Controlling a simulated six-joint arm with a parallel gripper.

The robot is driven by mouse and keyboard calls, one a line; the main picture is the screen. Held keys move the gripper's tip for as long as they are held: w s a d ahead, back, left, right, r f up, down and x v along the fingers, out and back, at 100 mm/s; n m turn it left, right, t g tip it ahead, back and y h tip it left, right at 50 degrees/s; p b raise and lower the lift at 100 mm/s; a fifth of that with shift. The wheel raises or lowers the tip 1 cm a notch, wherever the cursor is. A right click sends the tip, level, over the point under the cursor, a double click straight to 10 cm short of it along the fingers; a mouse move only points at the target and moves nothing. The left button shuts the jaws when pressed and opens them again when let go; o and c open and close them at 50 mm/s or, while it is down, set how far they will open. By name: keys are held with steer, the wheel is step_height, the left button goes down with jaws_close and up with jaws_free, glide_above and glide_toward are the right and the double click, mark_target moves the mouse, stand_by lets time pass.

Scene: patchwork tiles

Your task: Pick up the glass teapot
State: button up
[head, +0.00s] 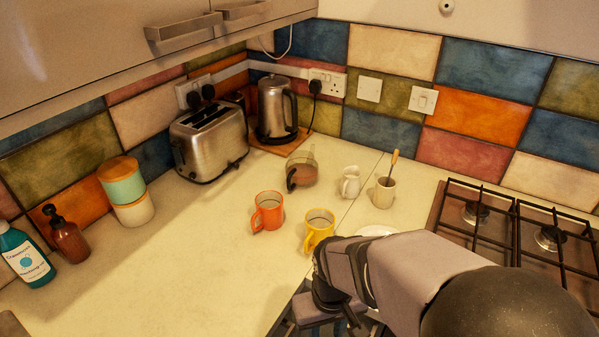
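The glass teapot (303,171) stands on the pale worktop in the head view, in front of the kettle. It is see-through with brownish contents, and a dark handle shows on its left side. My gripper (335,312) is at the lower middle of the view, near the worktop's front edge and well apart from the teapot. The yellow and orange mugs stand between them. The fingers are dark and partly hidden by my arm, so I cannot see whether they are open.
An orange mug (268,211) and a yellow mug (319,230) stand before the teapot. A white jug (350,182) and a cream cup (384,191) are to its right. The toaster (209,140) and kettle (275,108) stand behind. A hob (490,225) is at right.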

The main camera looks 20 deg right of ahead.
stand_by(0.4)
steer(key=w+d+r+t+h+p, duration=0.1)
steer(key=w+d+r+t+h, duration=0.15)
steer(key=w+d+r, duration=0.55)
steer(key=w+d+r+t+h+p, duration=0.1)
steer(key=w+d+r+t, duration=0.25)
steer(key=w, duration=0.95)
steer(key=w+n+t+y+b, duration=0.35)
steer(key=w+t, duration=0.25)
steer(key=w, duration=1.2)
steer(key=n+y+b, duration=0.1)
steer(key=n+y, duration=0.3)
steer(key=y, duration=0.3)
glide_toward(289, 180)
steer(key=shift+m+g, duration=0.25)
steer(key=shift+g, duration=0.15)
steer(key=w, duration=0.2)
steer(key=w+f, duration=0.1)
steer(key=shift+w+f, duration=0.15)
steer(key=shift+w, duration=0.25)
steer(key=shift+s+a+f+y, duration=0.3)
steer(key=shift+a+f+y, duration=0.1)
steer(key=shift+y, duration=0.2)
steer(key=shift+p+x, duration=0.5)
steer(key=shift+x, duration=0.9)
steer(key=shift+p+x, duration=0.6)
steer(key=shift+x, duration=1.65)
